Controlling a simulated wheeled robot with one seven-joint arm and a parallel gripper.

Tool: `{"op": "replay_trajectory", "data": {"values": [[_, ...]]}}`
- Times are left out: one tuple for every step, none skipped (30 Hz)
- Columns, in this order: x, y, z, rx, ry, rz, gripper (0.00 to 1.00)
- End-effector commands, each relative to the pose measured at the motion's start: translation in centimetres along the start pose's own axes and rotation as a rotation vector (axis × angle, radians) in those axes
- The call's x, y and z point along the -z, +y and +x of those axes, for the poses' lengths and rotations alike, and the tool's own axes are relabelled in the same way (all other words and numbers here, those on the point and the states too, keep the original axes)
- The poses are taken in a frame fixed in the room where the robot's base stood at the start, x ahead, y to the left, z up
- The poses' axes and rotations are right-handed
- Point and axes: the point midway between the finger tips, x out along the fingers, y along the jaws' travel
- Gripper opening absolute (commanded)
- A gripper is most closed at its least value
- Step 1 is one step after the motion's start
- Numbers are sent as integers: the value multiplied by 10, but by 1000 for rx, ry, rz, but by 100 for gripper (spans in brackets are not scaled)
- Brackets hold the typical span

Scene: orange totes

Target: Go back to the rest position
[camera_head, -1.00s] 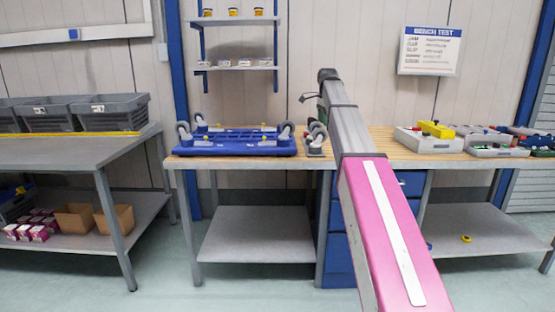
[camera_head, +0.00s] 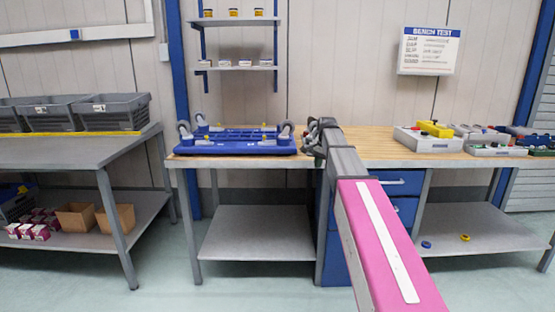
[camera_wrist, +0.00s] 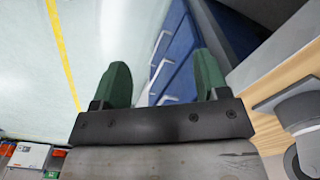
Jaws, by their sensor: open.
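My gripper (camera_wrist: 163,80) shows in the wrist view with its two green fingers well apart and nothing between them. Beyond the fingers are the floor and a blue drawer cabinet (camera_wrist: 178,62) with pale handles. The wooden bench top (camera_wrist: 290,68) with a grey caster is close on the right of that view. In the head view my pink and grey arm reaches forward to the bench, its dark end in front of the bench edge. The gripper fingers cannot be made out there.
A blue dolly frame (camera_head: 240,143) with upturned casters lies on the bench (camera_head: 375,137), left of my arm. Grey trays (camera_head: 428,140) with coloured parts stand at right. Dark crates (camera_head: 113,110) stand on the left table.

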Motion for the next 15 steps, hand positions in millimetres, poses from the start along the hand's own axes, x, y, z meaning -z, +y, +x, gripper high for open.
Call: {"op": "replay_trajectory", "data": {"values": [[-11, 17, 26, -4, -3, -48, 68], [-15, 22, 40, -5, -3, -80, 68], [-20, 30, 56, -4, -3, -122, 68], [-24, 36, 69, -4, -3, -154, 68], [-28, 42, 81, -3, -2, -185, 68], [-34, 51, 97, -3, -3, -228, 68], [-38, 57, 109, -3, -2, -260, 68], [-42, 64, 120, -3, -3, -291, 68], [-48, 73, 135, -3, -3, -333, 68], [-53, 80, 145, -3, -2, -364, 68], [-57, 88, 156, -3, -2, -396, 68], [-64, 97, 169, -2, -2, -438, 68], [-68, 105, 180, -2, -2, -469, 68], [-73, 112, 189, -2, -2, -501, 68], [-80, 123, 202, -2, -3, -544, 68]]}}
